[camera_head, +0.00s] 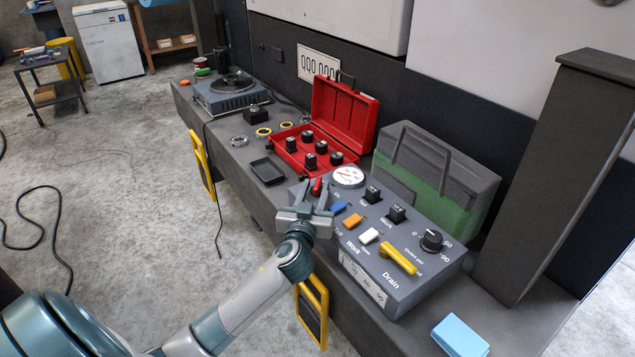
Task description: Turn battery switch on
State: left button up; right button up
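The grey control box (395,284) lies on the bench, with a red lever-like part (317,186) at its far left corner. I cannot read a label at that part; it may be the battery switch. My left gripper (314,194) is at that corner, its fingers apart and pointing at the red part, which shows between or just behind the fingertips. Whether they touch it I cannot tell. The gripper hides part of the box's left end. My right gripper is not in view.
The box also carries a white gauge (348,177), black knobs, a blue, an orange and a white switch, and a yellow lever (399,259). An open red case (345,115) and a green-grey case (455,185) stand behind. A black tray (267,171) lies left.

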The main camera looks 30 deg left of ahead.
aim_at(317, 182)
pick_arm(q)
jog(key=shift+x, duration=1.6)
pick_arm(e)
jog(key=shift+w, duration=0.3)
pick_arm(q)
jog(key=shift+c, duration=0.7)
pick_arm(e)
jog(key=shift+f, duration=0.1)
pick_arm(q)
jog(key=c, duration=0.5)
grip_shut()
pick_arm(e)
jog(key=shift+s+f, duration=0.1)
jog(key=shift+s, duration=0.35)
